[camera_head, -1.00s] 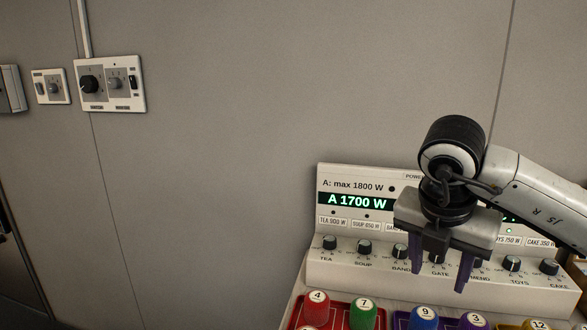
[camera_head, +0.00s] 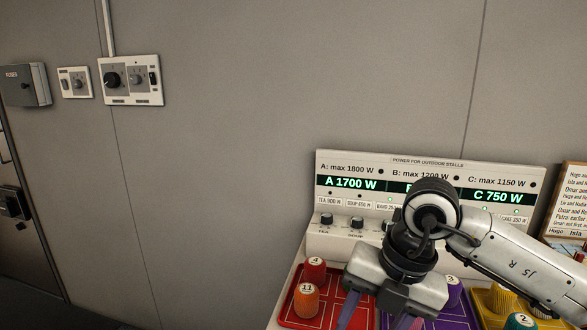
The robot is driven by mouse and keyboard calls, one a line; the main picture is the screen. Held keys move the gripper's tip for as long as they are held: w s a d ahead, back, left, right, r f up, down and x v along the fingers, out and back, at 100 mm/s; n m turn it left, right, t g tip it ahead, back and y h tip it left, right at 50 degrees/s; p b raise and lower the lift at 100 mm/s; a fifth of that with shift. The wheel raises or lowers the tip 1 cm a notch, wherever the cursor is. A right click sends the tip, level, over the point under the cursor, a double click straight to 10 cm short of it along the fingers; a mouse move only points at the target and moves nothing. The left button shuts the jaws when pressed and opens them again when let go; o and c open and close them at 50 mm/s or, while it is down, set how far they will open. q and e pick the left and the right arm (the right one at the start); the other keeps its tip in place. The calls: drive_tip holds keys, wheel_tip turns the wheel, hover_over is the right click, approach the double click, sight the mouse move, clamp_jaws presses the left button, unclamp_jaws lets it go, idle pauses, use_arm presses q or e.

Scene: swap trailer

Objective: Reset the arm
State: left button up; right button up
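The white power panel (camera_head: 430,162) stands against the wall at the right, with a row of dark knobs below its displays. Display A (camera_head: 350,183) reads 1700 W and display C (camera_head: 497,197) reads 750 W; display B is mostly covered. The tea knob (camera_head: 327,219) and soup knob (camera_head: 357,222) show. The band label (camera_head: 385,208) is partly visible, but my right wrist hides most or all of the band knob, so its setting cannot be read. My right gripper (camera_head: 379,320) is in front of the panel over the trays, its purple fingers spread apart, tips cut off by the lower edge.
Purple and yellow trays lie to the right. A notice board (camera_head: 570,205) stands far right. A wall switch plate (camera_head: 130,80) and fuse box (camera_head: 27,85) are at upper left.

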drive_tip(key=s+a+f+n+g+y, duration=0.2)
drive_tip(key=s+a+g+y, duration=0.15)
drive_tip(key=s+a, duration=0.4)
drive_tip(key=s+a+r+m+t+y, duration=0.15)
drive_tip(key=a+r+m+y, duration=0.25)
drive_tip(key=a+r+y, duration=0.8)
drive_tip(key=w+d+f+m+t+h, duration=0.2)
drive_tip(key=w+d+f+m+t, duration=0.7)
drive_tip(key=m+t, duration=0.7)
drive_tip(key=d+f+m+t+h, duration=0.2)
drive_tip(key=d+f+m+h, duration=0.45)
drive_tip(key=f, duration=0.35)
drive_tip(key=s+d+f+m+g+h, duration=0.2)
drive_tip(key=s+f, duration=0.6)
drive_tip(key=f, duration=0.4)
drive_tip(key=s+d+f+m+g+h, duration=0.3)
drive_tip(key=s+d+f+g+h, duration=0.2)
drive_tip(key=s+d+f, duration=0.3)
wheel_tip(320, 180, down, 5)
drive_tip(key=shift+s+r+g, duration=0.15)
drive_tip(key=shift+s+g, duration=0.55)
drive_tip(key=shift+s, duration=0.1)
